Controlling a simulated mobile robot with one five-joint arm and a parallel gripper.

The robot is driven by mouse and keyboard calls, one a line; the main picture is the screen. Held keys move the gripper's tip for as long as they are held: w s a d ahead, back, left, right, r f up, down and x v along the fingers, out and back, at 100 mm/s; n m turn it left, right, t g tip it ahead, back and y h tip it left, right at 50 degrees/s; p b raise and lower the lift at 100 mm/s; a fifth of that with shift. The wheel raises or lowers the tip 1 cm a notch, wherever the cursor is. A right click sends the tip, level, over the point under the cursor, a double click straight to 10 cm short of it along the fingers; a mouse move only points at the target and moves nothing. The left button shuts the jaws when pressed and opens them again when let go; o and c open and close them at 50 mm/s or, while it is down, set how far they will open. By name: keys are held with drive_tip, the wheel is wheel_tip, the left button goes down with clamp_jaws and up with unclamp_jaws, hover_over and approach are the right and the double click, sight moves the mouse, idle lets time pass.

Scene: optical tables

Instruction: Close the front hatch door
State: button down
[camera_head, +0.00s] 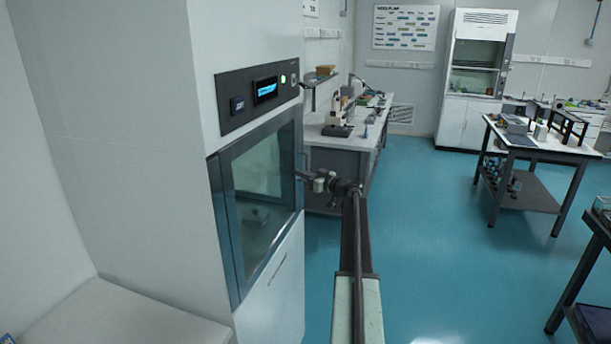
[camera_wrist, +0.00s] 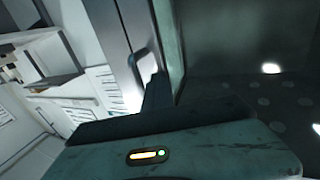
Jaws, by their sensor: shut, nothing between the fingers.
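The front hatch door (camera_head: 265,185) is a dark-framed glass panel on the white cabinet's front, in the head view. A blurry object shows behind its glass. My gripper (camera_head: 304,176) is at the door's right edge, at about mid-height; I cannot tell whether it touches. Its fingers are shut and empty. The wrist view shows a dark finger (camera_wrist: 157,93) beside a grey frame edge, with a curved handle (camera_wrist: 139,66) just left of it. How far the door stands open is hard to tell from these views.
A control panel (camera_head: 262,92) with a lit display sits above the hatch. A bench (camera_head: 340,140) with instruments stands behind my gripper. A black-legged table (camera_head: 530,150) is at the right. The blue floor (camera_head: 440,230) between is clear. A white ledge (camera_head: 115,315) is at the lower left.

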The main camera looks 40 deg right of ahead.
drive_tip(key=s+d, duration=0.6)
drive_tip(key=s, duration=0.6)
drive_tip(key=shift+s+d, duration=0.25)
